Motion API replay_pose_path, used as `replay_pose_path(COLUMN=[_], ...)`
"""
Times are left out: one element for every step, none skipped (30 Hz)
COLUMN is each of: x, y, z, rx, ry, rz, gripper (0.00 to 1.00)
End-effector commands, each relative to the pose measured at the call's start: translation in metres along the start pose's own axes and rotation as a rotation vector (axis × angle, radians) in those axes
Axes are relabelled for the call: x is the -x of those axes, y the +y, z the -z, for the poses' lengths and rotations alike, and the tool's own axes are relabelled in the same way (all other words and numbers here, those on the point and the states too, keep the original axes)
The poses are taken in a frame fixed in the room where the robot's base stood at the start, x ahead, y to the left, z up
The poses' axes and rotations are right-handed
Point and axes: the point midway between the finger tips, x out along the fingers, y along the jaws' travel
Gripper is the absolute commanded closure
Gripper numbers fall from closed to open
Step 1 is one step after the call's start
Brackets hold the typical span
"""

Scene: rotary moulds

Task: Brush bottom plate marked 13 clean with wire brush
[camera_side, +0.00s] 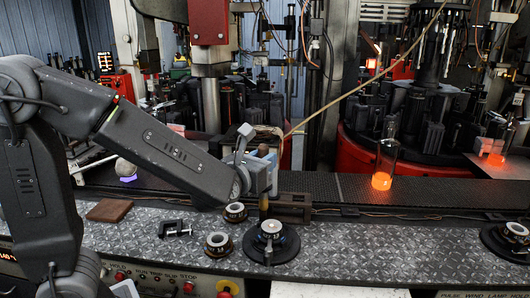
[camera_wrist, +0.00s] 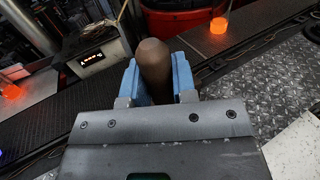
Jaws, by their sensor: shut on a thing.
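My gripper (camera_side: 267,178) is shut on a brown rounded handle, which I take to be the wire brush (camera_side: 263,206). In the wrist view the handle (camera_wrist: 154,65) stands between the blue fingers (camera_wrist: 182,75). The bristles are not clear. No number 13 can be read on any plate.
Two smaller ring-shaped parts (camera_side: 217,245) (camera_side: 236,212) lie left of the base. A glowing glass piece (camera_side: 383,170) stands behind on the conveyor. Another round base (camera_side: 508,243) is at the right; the deck between is clear.

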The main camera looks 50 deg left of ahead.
Motion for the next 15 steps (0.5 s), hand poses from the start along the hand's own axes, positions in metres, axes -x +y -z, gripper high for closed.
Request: replay_pose_path(x=[0.0,0.0,0.0,0.0,0.0,0.0,0.0,0.0,0.0,0.0,0.0,0.0,0.0,0.0,0.0], y=[-0.001,-0.001,0.0,-0.001,0.0,0.0,-0.001,-0.001,-0.001,-0.001,-0.001,-0.001,-0.001,-0.001,-0.001], z=[0.006,0.008,0.012,0.015,0.018,0.021,0.024,0.027,0.03,0.033,0.036,0.039,0.042,0.047,0.052], rx=[-0.003,-0.003,-0.003,-0.003,-0.003,-0.002,-0.003,-0.003,-0.002,-0.002,-0.003,-0.002,-0.002,-0.005,-0.004], ry=[0.003,0.002,0.002,0.003,0.003,0.002,0.002,0.002,0.002,0.002,0.003,0.002,0.002,0.005,0.004], rz=[0.001,0.0,0.0,0.0,0.0,0.001,0.002,0.002,0.001,0.001,0.0,0.0,0.001,0.001,0.001], gripper=[0.98,0.98,0.98,0.98,0.98,0.98,0.98,0.98,0.98,0.98,0.98,0.98,0.98,0.98,0.98])
